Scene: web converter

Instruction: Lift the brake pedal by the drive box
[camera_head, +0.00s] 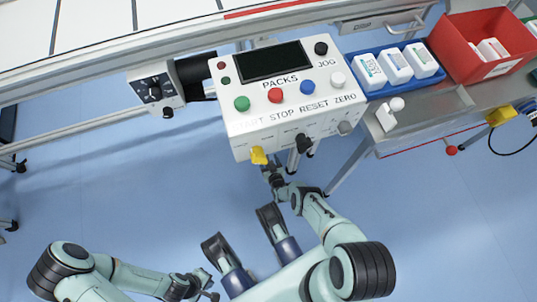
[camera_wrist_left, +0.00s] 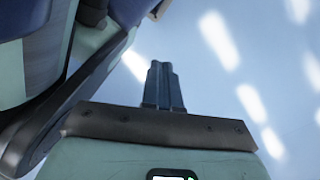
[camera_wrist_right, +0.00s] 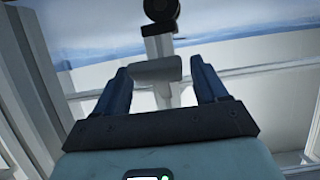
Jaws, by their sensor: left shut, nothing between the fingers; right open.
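My right gripper (camera_head: 272,172) is just below the front of the white control console (camera_head: 290,128) in the head view. In the right wrist view its fingers (camera_wrist_right: 165,85) are open, with a grey pad (camera_wrist_right: 156,69) showing between their tips. The pad is in front of a pale post; I cannot tell whether it is the brake pedal or whether the fingers touch it. A small grey box with black knobs (camera_head: 155,88), possibly the drive box, is left of the console. My left gripper (camera_head: 207,284) is shut and empty, low over the floor; its fingers (camera_wrist_left: 163,86) are together.
A yellow knob (camera_head: 258,155) and a black knob (camera_head: 303,143) stick out below the console front, close to my right gripper. A blue tray (camera_head: 405,84) and a red bin (camera_head: 497,72) stand on the bench at the right. The blue floor (camera_head: 120,195) at left is clear.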

